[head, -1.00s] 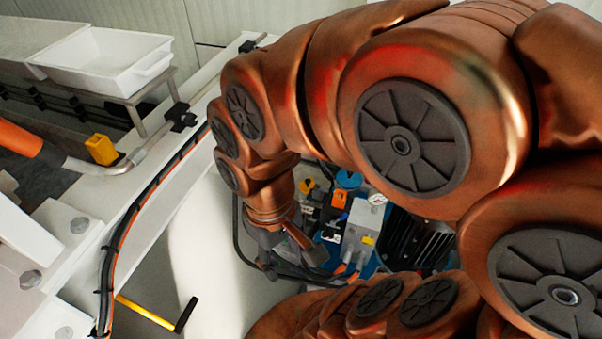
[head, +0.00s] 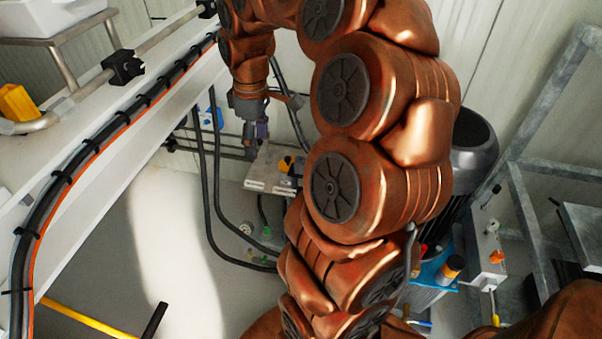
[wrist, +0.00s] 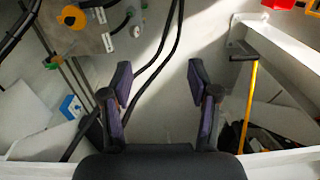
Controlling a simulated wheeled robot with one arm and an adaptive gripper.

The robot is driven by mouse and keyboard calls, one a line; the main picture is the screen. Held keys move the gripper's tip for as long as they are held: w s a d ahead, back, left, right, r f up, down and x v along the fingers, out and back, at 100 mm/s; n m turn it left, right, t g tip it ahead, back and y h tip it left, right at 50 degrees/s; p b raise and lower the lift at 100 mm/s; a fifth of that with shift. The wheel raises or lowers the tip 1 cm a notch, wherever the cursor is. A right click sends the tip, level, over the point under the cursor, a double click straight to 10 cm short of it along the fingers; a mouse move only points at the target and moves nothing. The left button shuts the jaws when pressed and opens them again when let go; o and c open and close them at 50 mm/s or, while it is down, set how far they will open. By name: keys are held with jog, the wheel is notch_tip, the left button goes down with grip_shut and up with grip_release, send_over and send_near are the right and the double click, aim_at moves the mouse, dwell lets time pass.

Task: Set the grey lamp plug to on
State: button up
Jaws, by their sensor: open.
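My gripper (head: 256,132) hangs near a grey metal panel (head: 262,182) in the head view. In the wrist view my gripper (wrist: 160,80) is open, its two dark purple-padded fingers apart with nothing between them. The grey panel (wrist: 95,38) is at the upper left there, beyond the left finger and apart from it. It carries a round yellow-orange knob (wrist: 72,18) and small whitish fittings (wrist: 108,42) with black cables. I cannot tell which part, if any, is the grey lamp plug, or its setting.
Black hoses (head: 217,170) hang beside the panel. A white beam (head: 130,115) with a black and orange cable runs along the left. A yellow bar (head: 90,318) is at lower left. A motor (head: 472,145) and a grey frame (head: 540,185) stand right. A blue-white item (wrist: 72,106) is at left.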

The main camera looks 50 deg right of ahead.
jog(key=b, duration=0.6)
send_over(301, 160)
notch_tip(301, 160, down, 10)
jog(key=shift+f, duration=0.1)
jog(key=shift+w+f+b, duration=0.1)
jog(key=shift+f+b, duration=0.2)
jog(key=shift+f, duration=3.45)
jog(key=shift+c, duration=0.2)
grip_shut()
